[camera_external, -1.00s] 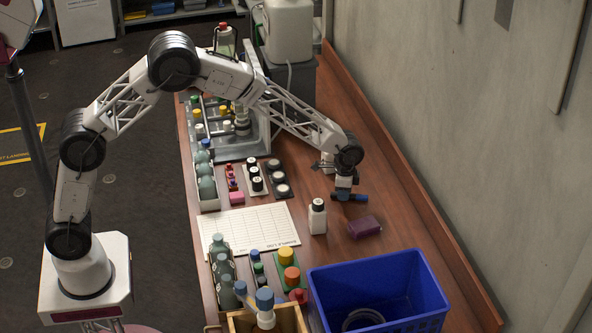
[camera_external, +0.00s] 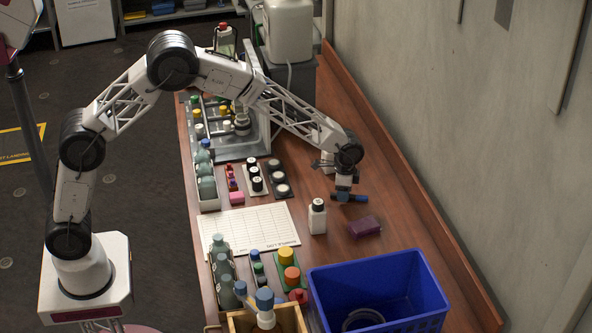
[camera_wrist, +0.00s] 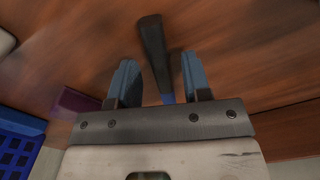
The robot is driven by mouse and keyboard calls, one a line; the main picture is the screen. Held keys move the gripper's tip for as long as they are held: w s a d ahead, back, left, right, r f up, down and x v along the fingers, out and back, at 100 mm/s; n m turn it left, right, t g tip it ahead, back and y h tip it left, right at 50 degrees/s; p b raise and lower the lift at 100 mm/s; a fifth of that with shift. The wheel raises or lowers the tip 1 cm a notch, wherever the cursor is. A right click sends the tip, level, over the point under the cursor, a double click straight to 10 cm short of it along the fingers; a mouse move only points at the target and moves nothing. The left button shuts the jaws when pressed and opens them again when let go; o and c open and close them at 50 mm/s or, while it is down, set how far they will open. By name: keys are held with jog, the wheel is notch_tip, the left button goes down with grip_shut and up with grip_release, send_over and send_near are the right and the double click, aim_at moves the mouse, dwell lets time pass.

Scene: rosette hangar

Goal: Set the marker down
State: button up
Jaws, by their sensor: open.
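The marker (camera_wrist: 154,55) shows in the wrist view as a dark rod with a blue part near the palm. It lies between the two blue fingers of my gripper (camera_wrist: 157,78), with a gap on each side. My gripper is open. In the external view my gripper (camera_external: 347,194) is low over the right part of the wooden bench, and the marker is hard to tell apart from the blue fingers there. Whether the marker rests fully on the wood is not clear.
A purple block (camera_external: 364,227) lies just in front of my gripper, and a white bottle with a black cap (camera_external: 317,217) stands to its left. A blue crate (camera_external: 421,295) is nearer the camera. Bare wood (camera_external: 385,190) lies to the right, towards the wall.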

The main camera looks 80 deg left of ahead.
notch_tip(320, 180, up, 12)
jog(key=shift+f, duration=0.25)
dwell(0.3)
dwell(0.4)
jog(key=s+d+r+n, duration=0.1)
jog(key=s+r, duration=0.5)
jog(key=s, duration=0.4)
jog(key=s+d+r+t, duration=0.1)
jog(key=s+r, duration=0.5)
jog(key=s, duration=0.4)
jog(key=s+d+r+n, duration=0.1)
jog(key=s+r, duration=0.5)
jog(key=s, duration=0.4)
jog(key=s+d+f+n+t, duration=0.1)
jog(key=s+f+n, duration=0.1)
jog(key=s, duration=2.8)
jog(key=shift+s+f+t, duration=0.3)
jog(key=shift+s+f, duration=0.1)
jog(key=shift+f, duration=0.15)
